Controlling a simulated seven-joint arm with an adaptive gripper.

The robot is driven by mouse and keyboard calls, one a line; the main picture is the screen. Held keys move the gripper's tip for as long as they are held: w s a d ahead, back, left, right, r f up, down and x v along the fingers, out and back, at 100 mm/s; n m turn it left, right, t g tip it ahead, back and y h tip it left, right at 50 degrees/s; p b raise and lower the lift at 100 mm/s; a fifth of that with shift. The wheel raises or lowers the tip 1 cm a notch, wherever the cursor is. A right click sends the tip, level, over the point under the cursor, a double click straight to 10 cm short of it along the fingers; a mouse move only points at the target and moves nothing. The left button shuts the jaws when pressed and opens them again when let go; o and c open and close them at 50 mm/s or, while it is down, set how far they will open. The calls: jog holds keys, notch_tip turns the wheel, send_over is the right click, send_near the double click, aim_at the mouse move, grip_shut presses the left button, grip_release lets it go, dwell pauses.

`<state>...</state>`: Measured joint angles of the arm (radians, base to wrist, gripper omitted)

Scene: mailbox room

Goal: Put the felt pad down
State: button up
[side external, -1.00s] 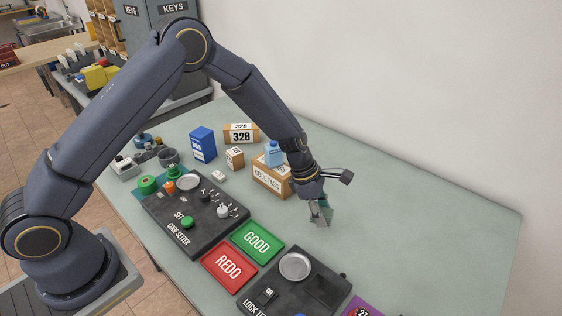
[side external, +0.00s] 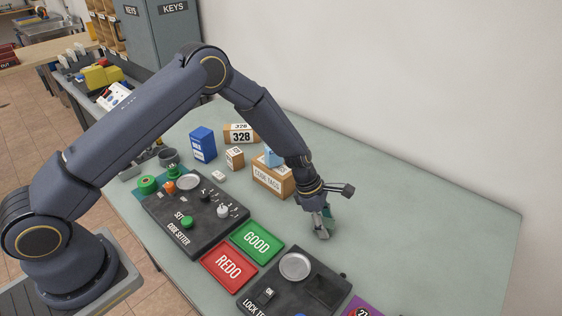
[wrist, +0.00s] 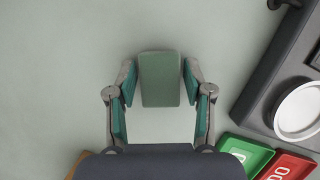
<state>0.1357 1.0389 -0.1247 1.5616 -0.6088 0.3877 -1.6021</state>
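The felt pad is a dull green, rounded rectangular block. In the wrist view the felt pad (wrist: 160,80) sits between the tips of my gripper (wrist: 161,82), with a finger close along each side. In the side view my gripper (side external: 321,230) points down, low over the open table to the right of the code tags box. The pad is mostly hidden behind the fingers there, and I cannot tell whether it touches the table.
The table (side external: 420,210) is clear to the right. The code tags box (side external: 272,177) stands behind my gripper. The green GOOD tray (side external: 257,242), red REDO tray (side external: 228,267) and lock tester (side external: 297,290) lie in front. The code setter (side external: 195,215) is at left.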

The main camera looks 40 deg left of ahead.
jog(key=shift+o, duration=0.6)
jog(key=shift+r, duration=0.15)
jog(key=s+a+r+m, duration=0.3)
jog(key=r, duration=0.6)
jog(key=s+a+r+m+t+y, duration=0.1)
jog(key=s+a+r+m, duration=0.25)
jog(key=r, duration=0.55)
jog(key=s+a+r+m, duration=0.3)
jog(key=s+r, duration=0.1)
jog(key=r, duration=0.5)
jog(key=s+a+r+m+t+y, duration=0.1)
jog(key=s+a+r+m, duration=0.1)
jog(key=s+m, duration=0.2)
jog(key=s+a+r+m+t+y, duration=0.1)
jog(key=s+a+r+m, duration=0.1)
jog(key=s, duration=0.6)
jog(key=s+a+r+m+y, duration=0.1)
jog(key=s+a+r+m, duration=0.1)
jog(key=s+a+m, duration=0.2)
jog(key=s+m, duration=0.2)
jog(key=m, duration=0.1)
jog(key=shift+s+a+r+t, duration=0.2)
jog(key=shift+s+a+t, duration=0.05)
jog(key=shift+t, duration=0.15)
